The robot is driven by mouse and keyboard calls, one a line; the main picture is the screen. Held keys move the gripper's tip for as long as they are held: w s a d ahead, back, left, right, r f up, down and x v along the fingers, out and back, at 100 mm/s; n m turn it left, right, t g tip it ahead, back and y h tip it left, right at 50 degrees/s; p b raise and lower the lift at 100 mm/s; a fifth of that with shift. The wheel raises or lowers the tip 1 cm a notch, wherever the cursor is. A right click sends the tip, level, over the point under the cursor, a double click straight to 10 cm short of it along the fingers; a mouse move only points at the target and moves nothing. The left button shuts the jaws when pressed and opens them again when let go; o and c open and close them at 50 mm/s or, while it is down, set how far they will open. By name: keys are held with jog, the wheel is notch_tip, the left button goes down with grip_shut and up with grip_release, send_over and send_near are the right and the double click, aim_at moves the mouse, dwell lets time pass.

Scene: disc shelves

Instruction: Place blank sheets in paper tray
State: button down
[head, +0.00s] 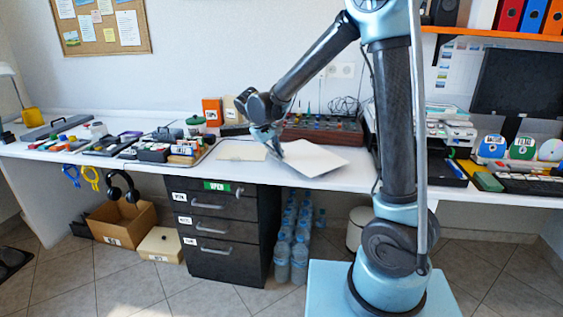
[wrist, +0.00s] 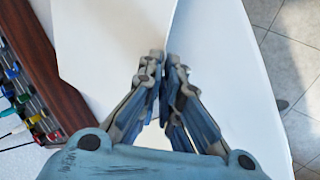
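The white blank sheets (head: 315,158) are at the front edge of the desk, right of a cream flat sheet or mat. In the wrist view the sheets (wrist: 110,45) fill the upper left, and their edge runs to my fingertips. My gripper (head: 276,150) points down at the left edge of the sheets. In the wrist view my gripper (wrist: 166,62) has its fingertips nearly together with the sheet edge between them. I cannot tell whether the sheets are lifted. A white printer-like unit (head: 450,130) stands at the right, partly behind my arm; a paper tray is not clearly identifiable.
A brown rack with colourful items (head: 325,130) stands behind the sheets and shows at left in the wrist view (wrist: 45,80). The cream mat (head: 243,151) lies left of the sheets. Many small items crowd the left desk. Black drawers (head: 225,255) and bottles (head: 283,262) are below.

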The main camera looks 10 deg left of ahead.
aim_at(281, 166)
jog(key=shift+f, duration=1.5)
jog(key=c, duration=2.1)
grip_release()
